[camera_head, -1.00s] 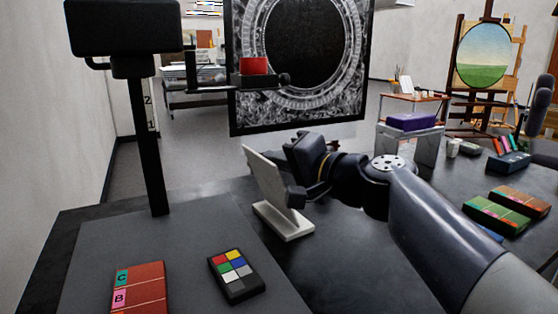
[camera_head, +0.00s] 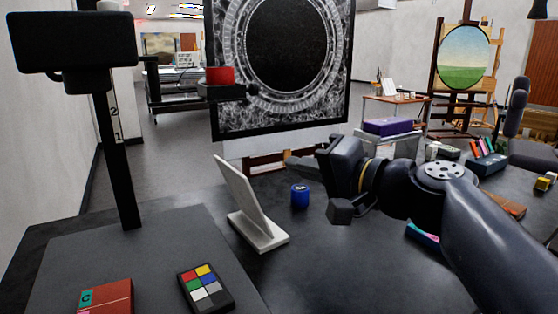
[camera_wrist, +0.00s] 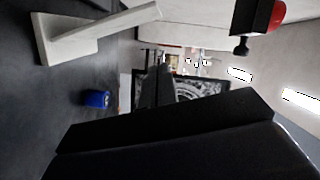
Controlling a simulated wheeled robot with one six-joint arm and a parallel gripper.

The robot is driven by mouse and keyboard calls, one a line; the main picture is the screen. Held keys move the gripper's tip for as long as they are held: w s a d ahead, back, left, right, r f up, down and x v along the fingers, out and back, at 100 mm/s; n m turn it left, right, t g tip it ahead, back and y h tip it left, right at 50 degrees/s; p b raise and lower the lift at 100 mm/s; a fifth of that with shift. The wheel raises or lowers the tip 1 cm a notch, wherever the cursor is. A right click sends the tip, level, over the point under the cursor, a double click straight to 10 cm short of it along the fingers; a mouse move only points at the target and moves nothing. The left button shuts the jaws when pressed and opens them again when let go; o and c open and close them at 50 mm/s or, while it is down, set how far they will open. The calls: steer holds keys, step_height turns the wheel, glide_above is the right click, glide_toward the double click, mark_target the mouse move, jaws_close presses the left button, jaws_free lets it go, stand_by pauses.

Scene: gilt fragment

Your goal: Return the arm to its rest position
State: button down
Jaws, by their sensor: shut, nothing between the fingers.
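My gripper (camera_head: 302,162) is at the middle of the head view, held above the dark table (camera_head: 330,270) with its fingers pointing left. It is shut and empty. Its narrow dark fingers (camera_wrist: 157,85) also show in the wrist view, above the large black gripper body. My arm reaches in from the lower right of the head view. A blue round container (camera_head: 300,196) stands on the table below and near the fingertips, apart from them. It shows in the wrist view (camera_wrist: 96,98) too.
A white tilted stand (camera_head: 245,205) stands left of my gripper. A color chart (camera_head: 205,287) and a red block (camera_head: 106,296) lie front left. A black post with a panel (camera_head: 72,42) rises there. A framed dark ring picture (camera_head: 225,115) stands behind. Boxes (camera_head: 487,163) are at right.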

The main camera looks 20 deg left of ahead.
steer(key=shift+v, duration=1.05)
steer(key=shift+w+a, duration=0.1)
